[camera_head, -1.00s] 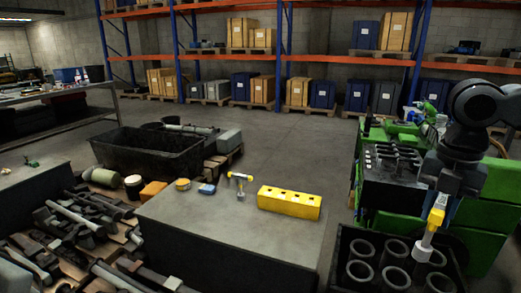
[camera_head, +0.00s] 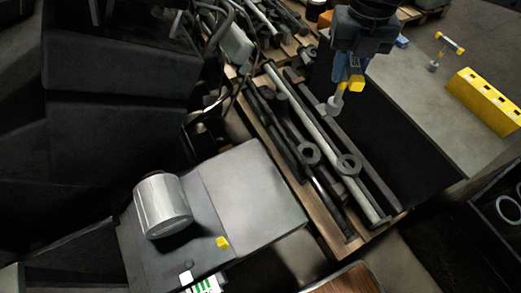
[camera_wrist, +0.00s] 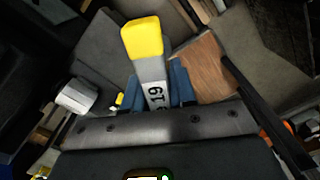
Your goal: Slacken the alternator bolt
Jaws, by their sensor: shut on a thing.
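My gripper (camera_head: 353,70) is shut on a socket tool with a yellow end and a grey shaft (camera_head: 335,103). In the wrist view the tool's grey body marked "19" (camera_wrist: 154,92) sits between the blue fingers of my gripper (camera_wrist: 157,85), with its yellow end sticking out. In the head view the tool hangs with its grey socket end down, in front of the pallet of long rods. How far above them it is I cannot tell. I can make out neither the alternator nor its bolt in the current views.
A pallet of long dark rods (camera_head: 320,150) lies in the middle. A grey bench (camera_head: 255,190) carries a silver cylinder (camera_head: 160,205) and a small yellow piece (camera_head: 222,242). At right, another bench holds a yellow block with holes (camera_head: 485,100) and a second yellow-ended tool (camera_head: 448,45).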

